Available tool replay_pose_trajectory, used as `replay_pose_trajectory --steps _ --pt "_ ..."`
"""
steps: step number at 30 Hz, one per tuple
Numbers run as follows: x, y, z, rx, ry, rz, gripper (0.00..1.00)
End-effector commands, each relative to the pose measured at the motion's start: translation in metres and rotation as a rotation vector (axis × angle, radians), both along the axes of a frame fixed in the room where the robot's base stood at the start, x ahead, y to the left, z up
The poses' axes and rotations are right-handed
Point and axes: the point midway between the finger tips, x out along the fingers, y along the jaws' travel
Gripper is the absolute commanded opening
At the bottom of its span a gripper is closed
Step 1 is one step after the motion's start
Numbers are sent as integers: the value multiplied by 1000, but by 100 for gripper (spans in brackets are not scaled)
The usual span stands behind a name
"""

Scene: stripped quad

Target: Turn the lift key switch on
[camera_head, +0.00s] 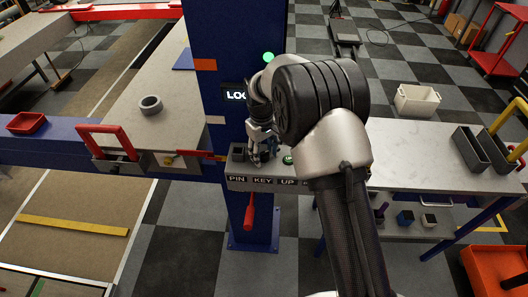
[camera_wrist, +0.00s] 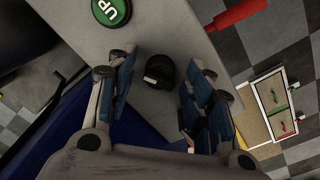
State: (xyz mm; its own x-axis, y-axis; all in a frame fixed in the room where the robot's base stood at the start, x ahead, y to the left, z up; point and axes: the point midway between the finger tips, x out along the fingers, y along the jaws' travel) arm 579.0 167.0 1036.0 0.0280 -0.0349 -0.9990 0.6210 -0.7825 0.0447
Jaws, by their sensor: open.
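The lift control box (camera_head: 240,183) is grey and fixed to the blue column, with the labels PIN, KEY and UP along its front. My gripper (camera_head: 262,155) is over the KEY position and hides the switch in the head view. In the wrist view the key switch (camera_wrist: 160,70) is a small dark knob on the grey panel. My open gripper (camera_wrist: 158,86) has its blue-padded fingers on either side of the knob, with gaps showing. I cannot tell how deep the fingertips reach. The green UP button (camera_wrist: 111,10) is beside the switch.
The blue column (camera_head: 235,60) stands right behind the box, with a lit sign partly hidden by my arm. A red handle (camera_head: 249,212) hangs below the box. A grey table (camera_head: 440,150) with black bins is on the right.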

Motion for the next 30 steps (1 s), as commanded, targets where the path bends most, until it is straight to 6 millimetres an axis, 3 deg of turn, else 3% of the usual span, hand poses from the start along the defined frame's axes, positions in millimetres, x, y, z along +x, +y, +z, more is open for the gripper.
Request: replay_pose_trajectory --steps 8,21,30 --pt "1 0 8 0 -2 0 47" --pt "-2 4 93 2 -4 0 47" --pt "-3 4 119 0 0 0 47"
